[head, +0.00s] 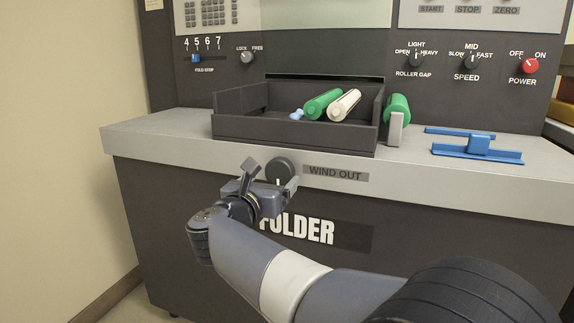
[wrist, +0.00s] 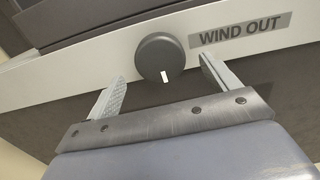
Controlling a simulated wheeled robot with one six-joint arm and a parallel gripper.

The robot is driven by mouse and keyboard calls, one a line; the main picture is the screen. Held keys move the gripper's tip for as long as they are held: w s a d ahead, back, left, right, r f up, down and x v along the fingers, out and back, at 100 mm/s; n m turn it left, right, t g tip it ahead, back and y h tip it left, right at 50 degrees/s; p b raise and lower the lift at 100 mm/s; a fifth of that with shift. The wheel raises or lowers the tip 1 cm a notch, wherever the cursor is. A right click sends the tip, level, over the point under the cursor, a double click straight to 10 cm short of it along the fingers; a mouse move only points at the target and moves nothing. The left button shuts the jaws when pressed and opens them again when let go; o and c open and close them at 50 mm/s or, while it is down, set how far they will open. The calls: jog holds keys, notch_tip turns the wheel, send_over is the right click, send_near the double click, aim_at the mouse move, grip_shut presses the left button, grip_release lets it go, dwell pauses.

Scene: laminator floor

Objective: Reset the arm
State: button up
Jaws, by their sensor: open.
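My gripper (head: 272,178) is open in front of the folder's front edge, at the dark round WIND OUT knob (head: 281,170). In the wrist view the gripper (wrist: 165,88) has its two fingers apart, one on each side of the knob (wrist: 160,57). The knob has a white mark pointing down. I cannot tell whether either finger touches it. Nothing is held between the fingers. My arm reaches up from the lower right of the head view.
A dark tray (head: 290,138) on the ledge holds a green roll (head: 321,104), a white roll (head: 344,105) and a small blue piece (head: 297,114). A blue fixture (head: 478,146) sits at right. The control panel rises behind.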

aim_at(278, 174)
jog(key=x, duration=0.4)
jog(key=shift+b, duration=0.3)
jog(key=shift+s, duration=0.1)
